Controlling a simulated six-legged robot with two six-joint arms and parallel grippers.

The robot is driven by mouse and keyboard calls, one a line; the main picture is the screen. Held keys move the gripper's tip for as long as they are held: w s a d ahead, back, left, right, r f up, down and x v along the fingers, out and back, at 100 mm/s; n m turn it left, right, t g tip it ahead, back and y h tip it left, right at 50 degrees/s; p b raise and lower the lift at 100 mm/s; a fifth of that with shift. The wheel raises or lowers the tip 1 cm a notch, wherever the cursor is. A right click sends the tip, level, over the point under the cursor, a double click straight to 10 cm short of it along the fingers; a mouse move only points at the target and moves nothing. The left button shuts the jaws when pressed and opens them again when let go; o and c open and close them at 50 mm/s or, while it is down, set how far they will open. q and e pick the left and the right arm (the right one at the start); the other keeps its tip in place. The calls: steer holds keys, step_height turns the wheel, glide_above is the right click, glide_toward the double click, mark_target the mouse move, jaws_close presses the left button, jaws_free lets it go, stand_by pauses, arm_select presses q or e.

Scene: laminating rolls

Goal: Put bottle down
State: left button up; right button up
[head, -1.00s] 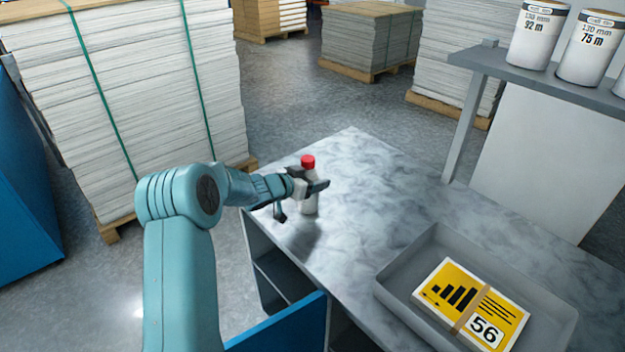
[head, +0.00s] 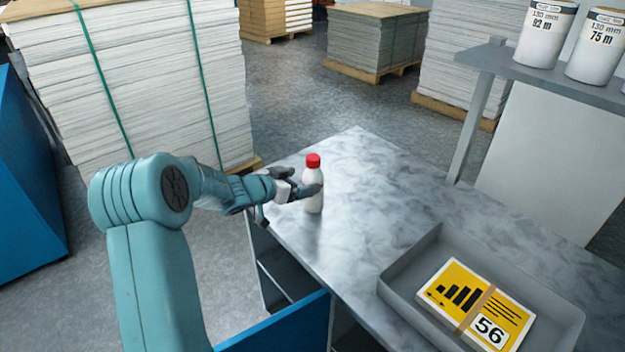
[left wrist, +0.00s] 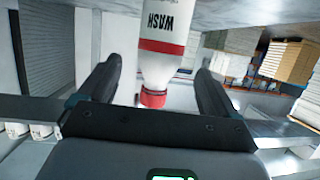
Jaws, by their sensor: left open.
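The white bottle (head: 313,189) with a red cap stands upright on the marbled grey table (head: 390,205), near its far left corner. In the left wrist view the bottle (left wrist: 163,65) appears upside down, with the word WASH on its label. My left gripper (head: 297,183) is open at the bottle's left side, one finger reaching in front of its body. In the left wrist view the two fingers (left wrist: 155,85) are spread, with clear gaps on both sides of the bottle's neck and cap. My right gripper is not in view.
A grey tray (head: 403,262) holding a yellow card stack marked 56 (head: 470,300) sits at the table's near right. A raised shelf (head: 560,82) with white rolls (head: 545,35) stands at the back right. The table's middle is clear.

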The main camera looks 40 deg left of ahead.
arm_select(q)
steer(key=v, duration=0.4)
steer(key=shift+s, duration=0.2)
